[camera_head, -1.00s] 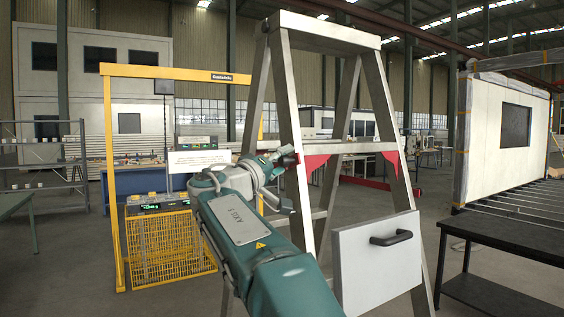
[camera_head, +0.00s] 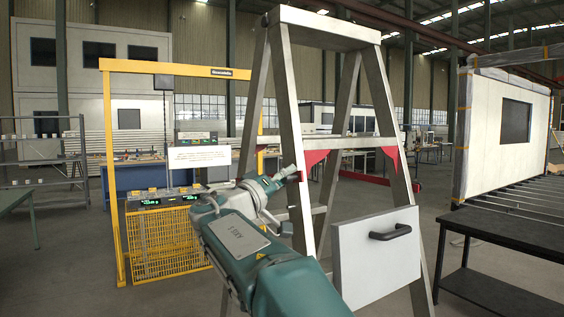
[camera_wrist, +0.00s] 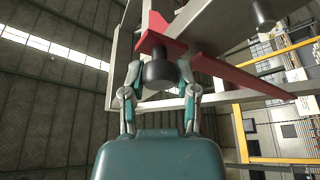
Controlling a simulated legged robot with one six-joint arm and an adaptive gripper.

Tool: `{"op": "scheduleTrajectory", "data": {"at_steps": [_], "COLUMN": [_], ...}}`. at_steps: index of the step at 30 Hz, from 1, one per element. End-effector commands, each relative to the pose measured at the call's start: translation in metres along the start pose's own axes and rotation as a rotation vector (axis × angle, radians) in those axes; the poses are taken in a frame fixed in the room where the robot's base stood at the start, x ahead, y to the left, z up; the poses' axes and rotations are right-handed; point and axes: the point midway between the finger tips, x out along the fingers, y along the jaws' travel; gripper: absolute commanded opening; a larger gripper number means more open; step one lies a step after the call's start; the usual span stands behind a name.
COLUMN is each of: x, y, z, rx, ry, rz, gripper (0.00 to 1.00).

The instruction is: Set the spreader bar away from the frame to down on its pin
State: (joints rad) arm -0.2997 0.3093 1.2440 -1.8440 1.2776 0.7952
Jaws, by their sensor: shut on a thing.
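A grey A-shaped ladder frame (camera_head: 287,100) stands in the middle of the head view, with red corner brackets (camera_head: 313,158) under its cross rail. My gripper (camera_head: 288,175) is at its left front leg. In the wrist view my gripper (camera_wrist: 158,88) has one finger on each side of a dark round knob (camera_wrist: 158,70) and is shut on it. The knob sits on the red spreader bar (camera_wrist: 205,58), which runs diagonally past grey rails. Another dark round piece (camera_wrist: 263,14), perhaps the pin, is at upper right, apart from the bar. The head view hides the grip itself.
A white panel with a black handle (camera_head: 390,233) is on the ladder's lower front. A yellow frame (camera_head: 112,180) with a mesh basket (camera_head: 165,243) stands behind at left. A dark table (camera_head: 490,235) is at right. Open floor lies between them.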

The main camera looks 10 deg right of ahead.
Motion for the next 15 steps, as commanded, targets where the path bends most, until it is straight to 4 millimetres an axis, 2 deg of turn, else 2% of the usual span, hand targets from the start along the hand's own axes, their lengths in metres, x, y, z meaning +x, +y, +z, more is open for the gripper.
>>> {"op": "scheduleTrajectory", "data": {"at_steps": [1,9,15], "x": [-0.003,-0.017,-0.023], "y": [-0.008,-0.038,-0.053], "z": [0.008,0.042,0.058], "rx": [0.012,0.132,0.195], "ry": [0.001,0.002,0.004], "rz": [0.003,0.052,0.078], "gripper": [0.0,0.0,0.0]}}
